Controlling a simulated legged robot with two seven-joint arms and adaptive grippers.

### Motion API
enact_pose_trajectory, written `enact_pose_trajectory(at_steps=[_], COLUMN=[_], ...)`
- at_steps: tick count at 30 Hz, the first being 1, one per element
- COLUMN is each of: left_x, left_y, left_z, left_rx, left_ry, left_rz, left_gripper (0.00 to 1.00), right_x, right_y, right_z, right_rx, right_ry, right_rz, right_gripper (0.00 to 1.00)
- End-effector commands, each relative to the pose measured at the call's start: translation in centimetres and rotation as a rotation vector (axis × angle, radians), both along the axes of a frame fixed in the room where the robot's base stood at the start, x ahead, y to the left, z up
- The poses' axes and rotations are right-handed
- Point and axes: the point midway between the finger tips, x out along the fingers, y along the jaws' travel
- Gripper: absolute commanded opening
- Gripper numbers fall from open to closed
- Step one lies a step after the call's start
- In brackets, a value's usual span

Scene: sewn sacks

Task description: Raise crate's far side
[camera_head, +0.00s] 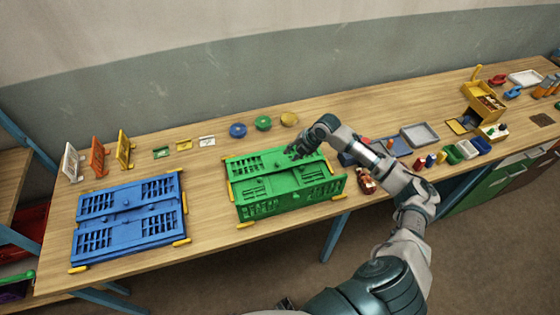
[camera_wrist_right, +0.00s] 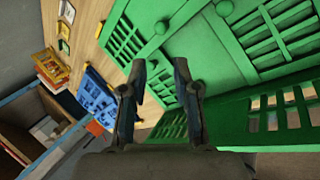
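The green crate (camera_head: 262,187) lies on the table, at the middle of the head view. Its near wall (camera_head: 318,193) appears to stand up, while the slotted panels behind it lie folded flat. My right gripper (camera_head: 291,152) is over the crate's far edge, near its far right part. In the right wrist view my right gripper (camera_wrist_right: 158,75) has its two fingers apart with nothing between them. Green panels with round knobs (camera_wrist_right: 162,27) show close beside the fingers; I cannot tell whether they touch. My left gripper is not seen.
A folded blue crate (camera_head: 125,213) lies at the left. Yellow, orange and white upright frames (camera_head: 97,156) stand behind it. Coloured discs (camera_head: 263,123) lie behind the green crate. Trays, bottles and a yellow box (camera_head: 482,100) fill the right side. Bare table separates the crates.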

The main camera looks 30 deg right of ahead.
Motion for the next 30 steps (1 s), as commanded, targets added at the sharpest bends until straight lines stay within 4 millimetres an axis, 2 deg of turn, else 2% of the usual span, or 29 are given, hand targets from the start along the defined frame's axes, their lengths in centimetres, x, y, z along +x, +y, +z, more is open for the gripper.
enact_pose_trajectory(at_steps=[6,12,18,26,27,30], left_x=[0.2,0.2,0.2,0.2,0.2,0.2], left_y=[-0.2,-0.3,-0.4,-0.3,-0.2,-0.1], left_z=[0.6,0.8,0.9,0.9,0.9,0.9], left_rx=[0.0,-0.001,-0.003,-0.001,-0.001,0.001], left_ry=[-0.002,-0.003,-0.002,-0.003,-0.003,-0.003], left_rz=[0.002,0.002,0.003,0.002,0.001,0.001], left_gripper=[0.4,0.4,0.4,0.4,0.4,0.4], right_x=[2.3,3.7,4.4,4.4,4.4,4.4], right_y=[1.3,2.1,2.7,2.7,2.6,2.5], right_z=[-4.6,-7.6,-8.8,-9.0,-9.0,-9.0], right_rx=[0.004,0.003,-0.001,-0.001,-0.001,0.0], right_ry=[0.003,0.0,0.0,0.0,0.0,0.0], right_rz=[-0.001,-0.002,-0.001,-0.001,-0.001,-0.001], right_gripper=[0.3,0.3,0.3,0.3,0.25,0.0])
